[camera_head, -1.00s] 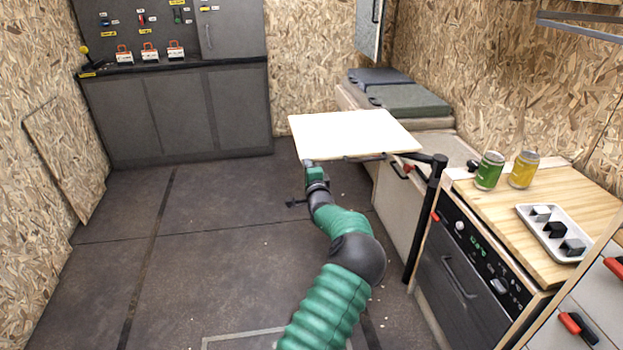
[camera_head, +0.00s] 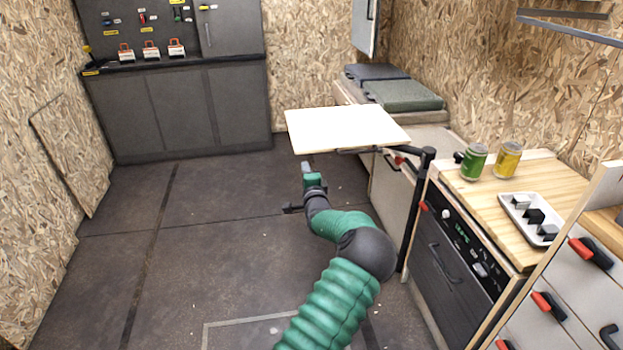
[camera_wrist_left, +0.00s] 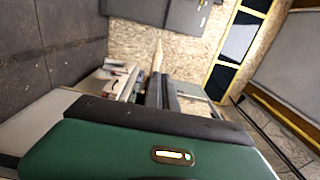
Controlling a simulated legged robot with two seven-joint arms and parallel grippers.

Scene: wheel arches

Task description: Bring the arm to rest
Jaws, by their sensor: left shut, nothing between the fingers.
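My left arm comes up from the bottom of the head view, green and black. My left gripper (camera_head: 306,168) is at its far end, just below the near left edge of a pale swing-out table top (camera_head: 345,127). Its jaws are shut and hold nothing. In the head view there is a visible gap between gripper and table top. In the left wrist view the green gripper housing fills the lower part, with the dark fingers (camera_wrist_left: 162,92) beyond it. My right gripper is not in view.
The table top hangs on a black post (camera_head: 415,200) beside a wooden counter (camera_head: 490,200). Grey cabinets (camera_head: 180,115) stand at the back. The floor at left is clear.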

